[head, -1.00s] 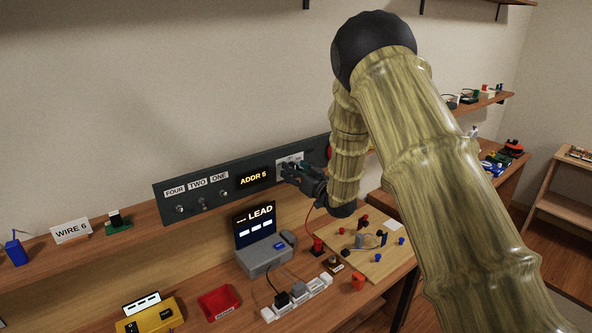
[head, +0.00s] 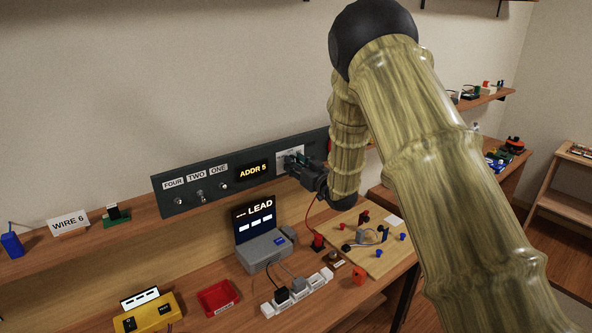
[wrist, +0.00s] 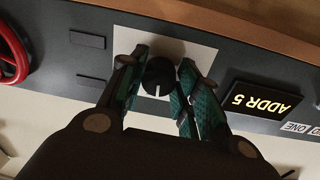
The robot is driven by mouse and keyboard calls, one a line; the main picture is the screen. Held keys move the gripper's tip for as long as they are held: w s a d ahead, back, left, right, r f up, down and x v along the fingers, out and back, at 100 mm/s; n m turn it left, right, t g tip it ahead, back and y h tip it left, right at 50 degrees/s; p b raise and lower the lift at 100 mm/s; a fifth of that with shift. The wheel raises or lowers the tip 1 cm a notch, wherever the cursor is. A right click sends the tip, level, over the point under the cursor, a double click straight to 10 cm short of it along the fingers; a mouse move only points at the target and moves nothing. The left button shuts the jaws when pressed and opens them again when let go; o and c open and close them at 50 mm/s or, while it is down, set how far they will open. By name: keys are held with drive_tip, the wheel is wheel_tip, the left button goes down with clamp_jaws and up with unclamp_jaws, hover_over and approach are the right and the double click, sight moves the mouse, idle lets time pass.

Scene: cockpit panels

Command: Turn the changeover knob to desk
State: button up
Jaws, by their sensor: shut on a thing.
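The changeover knob (wrist: 159,76) is a black round knob with a white pointer line, on a pale plate (wrist: 205,57) of the dark panel. In the wrist view its pointer line points down toward my gripper. My gripper (wrist: 162,82) has its two green-padded fingers on either side of the knob, closed on it. In the head view my gripper (head: 303,166) reaches the pale plate beside the ADDR 5 display (head: 253,172), and it hides the knob there. The plate's lettering is too small to read.
Three toggle switches (head: 200,196) labelled FOUR, TWO and ONE sit left on the panel. A red ring handle (wrist: 12,55) is at the wrist view's left edge. Below stand a grey LEAD device (head: 264,250), a white power strip (head: 297,293) and a wooden board (head: 385,262) with small parts.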

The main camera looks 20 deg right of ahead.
drive_tip(key=n+b, duration=1)
drive_tip(key=b, duration=0.6)
drive_tip(key=shift+d+f+n+y, duration=0.1)
drive_tip(key=shift+n+y, duration=0.3)
drive_tip(key=o, duration=1)
drive_tip(key=v, duration=1.2)
